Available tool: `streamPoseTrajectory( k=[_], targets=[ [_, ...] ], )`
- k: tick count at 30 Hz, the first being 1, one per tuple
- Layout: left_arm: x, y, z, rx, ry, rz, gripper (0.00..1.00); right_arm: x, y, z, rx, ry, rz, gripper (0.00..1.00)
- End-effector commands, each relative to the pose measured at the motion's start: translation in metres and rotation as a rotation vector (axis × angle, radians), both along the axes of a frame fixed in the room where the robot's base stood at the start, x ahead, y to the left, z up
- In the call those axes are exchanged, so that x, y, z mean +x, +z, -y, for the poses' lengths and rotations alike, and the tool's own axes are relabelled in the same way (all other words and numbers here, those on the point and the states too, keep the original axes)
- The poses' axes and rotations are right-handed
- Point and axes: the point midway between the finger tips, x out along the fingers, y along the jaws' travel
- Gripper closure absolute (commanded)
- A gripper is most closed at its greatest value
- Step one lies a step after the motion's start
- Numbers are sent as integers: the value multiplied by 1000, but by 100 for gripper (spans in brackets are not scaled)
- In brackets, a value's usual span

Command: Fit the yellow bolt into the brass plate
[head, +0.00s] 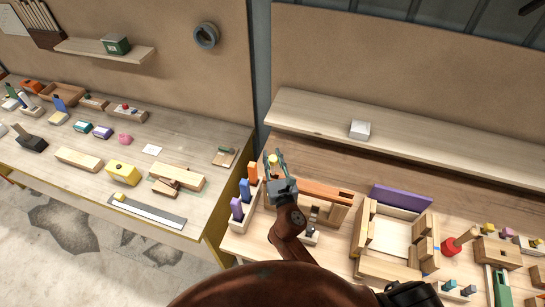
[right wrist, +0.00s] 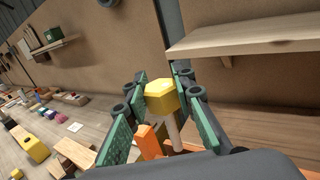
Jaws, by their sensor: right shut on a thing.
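The yellow bolt (head: 273,158) is between the fingers of my right gripper (head: 276,164), raised above the right-hand bench. In the right wrist view its yellow six-sided head (right wrist: 161,97) sits between the green finger pads, and its grey-brown shank (right wrist: 174,134) points down. The gripper is shut on the bolt, which is slightly tilted in that view. I cannot pick out the brass plate for certain in either view. My left gripper is not in view.
Orange, blue and purple blocks (head: 245,191) stand in a rack just left of the gripper. A wooden tray-like frame (head: 360,235) and a red peg (head: 459,241) lie to the right. A shelf (head: 420,134) with a white box (head: 360,130) spans behind. A gap separates the benches.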

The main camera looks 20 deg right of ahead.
Motion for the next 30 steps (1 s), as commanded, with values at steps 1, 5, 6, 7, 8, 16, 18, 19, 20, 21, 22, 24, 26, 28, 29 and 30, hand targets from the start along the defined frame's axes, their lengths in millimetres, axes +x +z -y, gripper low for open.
streamPoseTrajectory(
  k=[1, 5, 6, 7, 8, 16, 18, 19, 20, 21, 22, 24, 26, 28, 29, 30],
  targets=[
    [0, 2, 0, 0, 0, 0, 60, 0, 1, 0, -1, 1, 1, 100],
    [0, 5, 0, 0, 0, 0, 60, 0, 2, 0, -2, 1, 1, 100],
    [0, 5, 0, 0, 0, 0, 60, 0, 2, 0, -2, 1, 1, 100],
    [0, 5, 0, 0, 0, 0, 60, 0, 1, 0, -2, 1, 1, 100],
    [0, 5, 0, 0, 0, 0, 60, 0, 1, 0, -1, 1, 1, 100],
    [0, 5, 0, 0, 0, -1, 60, 0, 1, 0, -1, 1, 1, 100],
    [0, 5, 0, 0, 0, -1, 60, 0, 1, 0, -1, 1, 1, 100],
    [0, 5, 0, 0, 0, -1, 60, 0, 1, 0, -1, 1, 1, 100],
    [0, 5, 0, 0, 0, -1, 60, 0, 1, 0, -1, 1, 1, 100],
    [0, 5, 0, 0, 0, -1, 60, 0, 1, 0, -1, 1, 1, 100],
    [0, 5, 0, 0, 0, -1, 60, 0, 1, 0, -1, 1, 1, 100],
    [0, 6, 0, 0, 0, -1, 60, 0, 1, 0, -1, 1, 1, 100],
    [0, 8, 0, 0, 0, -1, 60, 0, 1, 0, -1, 1, 0, 100],
    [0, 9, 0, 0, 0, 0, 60, 0, 1, 0, -2, 1, 0, 100],
    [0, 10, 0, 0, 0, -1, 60, 0, 1, 0, -2, 1, 1, 100],
    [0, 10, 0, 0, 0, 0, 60, 0, 1, 0, -1, 1, 1, 100]
  ],
)
